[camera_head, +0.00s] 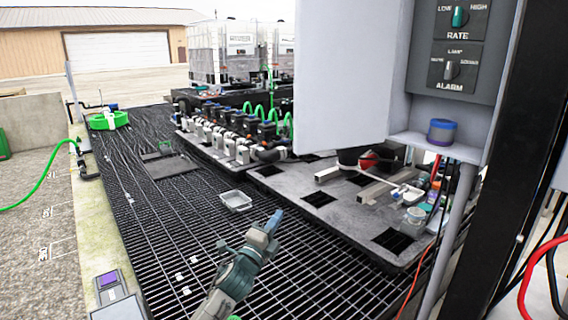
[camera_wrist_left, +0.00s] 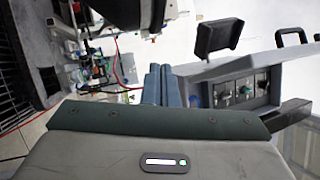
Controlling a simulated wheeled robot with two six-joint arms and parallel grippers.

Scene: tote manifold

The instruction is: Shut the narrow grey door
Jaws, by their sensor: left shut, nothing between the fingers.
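The narrow grey door (camera_head: 342,70) stands open in the head view, its broad pale face swung out to the left of the grey cabinet (camera_head: 432,105). The cabinet's control panel (camera_head: 459,50), with RATE and ALARM knobs, is exposed. My left gripper (camera_head: 272,222) is shut and empty, below and left of the door, clear of it, over the grating. In the left wrist view its blue-grey fingers (camera_wrist_left: 162,84) are together, with the knob panel (camera_wrist_left: 240,90) to their right. My right gripper is not in view.
A blue-lidded jar (camera_head: 441,131) stands on the cabinet's ledge. A grey bench (camera_head: 300,205) with small parts lies below the door. A black post (camera_head: 505,150) and cables (camera_head: 545,270) are at the right. The grating (camera_head: 165,235) around my left arm is mostly clear.

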